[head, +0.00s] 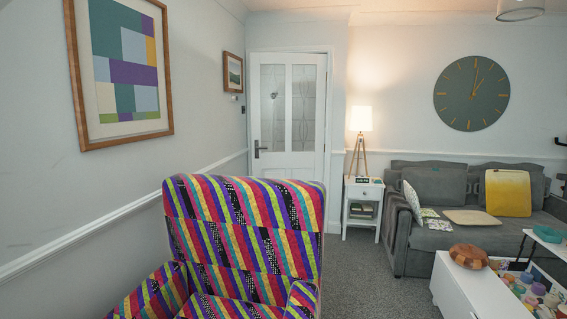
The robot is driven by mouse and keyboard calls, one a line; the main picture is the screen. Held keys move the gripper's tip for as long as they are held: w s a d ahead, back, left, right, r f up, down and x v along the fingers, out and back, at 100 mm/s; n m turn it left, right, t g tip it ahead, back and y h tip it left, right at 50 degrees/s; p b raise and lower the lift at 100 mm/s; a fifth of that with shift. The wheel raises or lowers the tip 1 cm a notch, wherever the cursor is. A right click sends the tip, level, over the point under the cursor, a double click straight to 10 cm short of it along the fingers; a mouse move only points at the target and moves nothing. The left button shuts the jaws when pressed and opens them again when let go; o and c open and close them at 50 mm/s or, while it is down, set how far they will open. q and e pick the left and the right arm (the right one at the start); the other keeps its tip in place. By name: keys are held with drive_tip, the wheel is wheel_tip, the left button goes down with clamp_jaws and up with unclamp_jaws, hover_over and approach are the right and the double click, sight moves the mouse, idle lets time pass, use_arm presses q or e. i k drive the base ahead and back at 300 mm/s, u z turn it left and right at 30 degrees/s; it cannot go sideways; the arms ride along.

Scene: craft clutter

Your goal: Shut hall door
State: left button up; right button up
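The white hall door (318,110) is in the head view at the far end of the room, left of the lamp. It has two tall patterned glass panes and a dark lever handle (260,149) on its left side. The door looks flush in its frame, with no clear gap; I cannot tell whether it is latched. Its lower part is hidden behind the striped armchair. Neither of my grippers shows in this view.
A colourful striped armchair (245,235) stands between me and the door. Grey carpet (358,275) is clear to its right. A white side table (363,192), grey sofa (430,238) and white storage table (465,290) stand farther right.

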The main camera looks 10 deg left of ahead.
sight(289, 159)
drive_tip(key=z, duration=1.75)
drive_tip(key=i, duration=2.15)
drive_tip(key=u, duration=2.25)
drive_tip(key=i, duration=1.25)
drive_tip(key=z, duration=0.5)
drive_tip(key=i, duration=2.05)
